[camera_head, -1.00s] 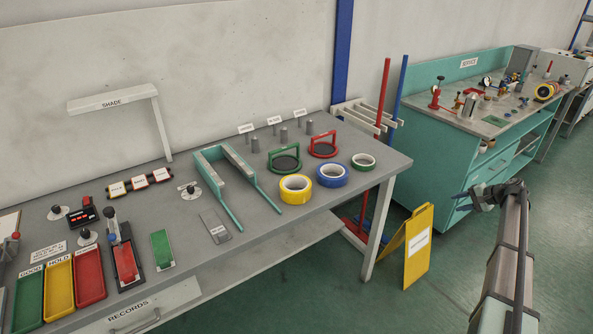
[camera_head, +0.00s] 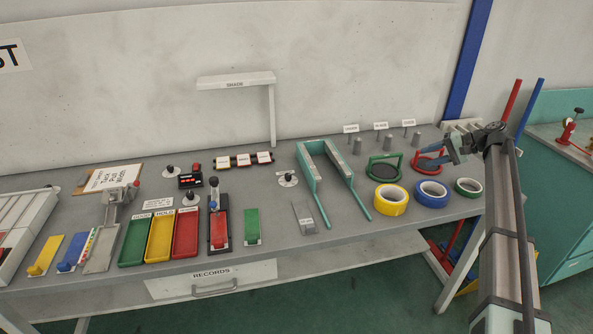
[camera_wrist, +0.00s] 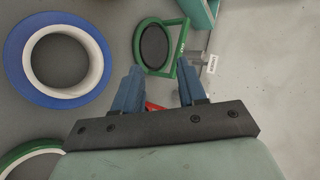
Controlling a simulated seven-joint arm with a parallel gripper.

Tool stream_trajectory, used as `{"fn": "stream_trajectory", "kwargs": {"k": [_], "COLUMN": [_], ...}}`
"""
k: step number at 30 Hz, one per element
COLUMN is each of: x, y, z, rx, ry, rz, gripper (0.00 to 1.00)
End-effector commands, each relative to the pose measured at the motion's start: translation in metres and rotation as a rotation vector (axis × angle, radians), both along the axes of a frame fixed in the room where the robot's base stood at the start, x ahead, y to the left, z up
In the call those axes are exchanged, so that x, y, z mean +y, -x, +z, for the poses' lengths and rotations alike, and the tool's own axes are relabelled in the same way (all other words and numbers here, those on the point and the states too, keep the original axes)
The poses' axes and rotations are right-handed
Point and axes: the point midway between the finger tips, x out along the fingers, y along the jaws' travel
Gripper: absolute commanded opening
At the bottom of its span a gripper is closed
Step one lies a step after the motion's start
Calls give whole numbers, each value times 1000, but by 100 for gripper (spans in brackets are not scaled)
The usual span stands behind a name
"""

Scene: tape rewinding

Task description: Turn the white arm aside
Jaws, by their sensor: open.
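The white arm, labelled SHADE (camera_head: 235,84), stands at the back of the bench in the head view. Its flat bar runs level to the left from the top of a thin upright post (camera_head: 272,118). My gripper (camera_head: 449,155) is open and empty above the right end of the bench, well to the right of the white arm and apart from it. In the wrist view its two blue fingers (camera_wrist: 158,82) are spread, with part of a red handle (camera_wrist: 153,106) showing between them. The white arm does not show in the wrist view.
A teal U-shaped frame (camera_head: 308,172) stands in front of and right of the post. Yellow (camera_head: 390,199), blue (camera_head: 431,194) and green tape rolls (camera_head: 467,187) lie at right, near a green-handled disc (camera_head: 385,168). Small black-and-coloured blocks (camera_head: 243,161) lie left of the post.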

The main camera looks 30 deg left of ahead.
Motion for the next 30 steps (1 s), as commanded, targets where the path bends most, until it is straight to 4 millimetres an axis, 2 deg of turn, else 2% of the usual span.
{"fn": "stream_trajectory", "kwargs": {"k": [1,3,12,20,30], "x": [28,61,191,292,410], "y": [8,19,73,133,229], "z": [4,7,15,26,47], "rx": [11,33,116,148,130], "ry": [21,59,266,453,680], "rz": [27,52,101,103,57], "gripper": [41,41,41,41,41]}}
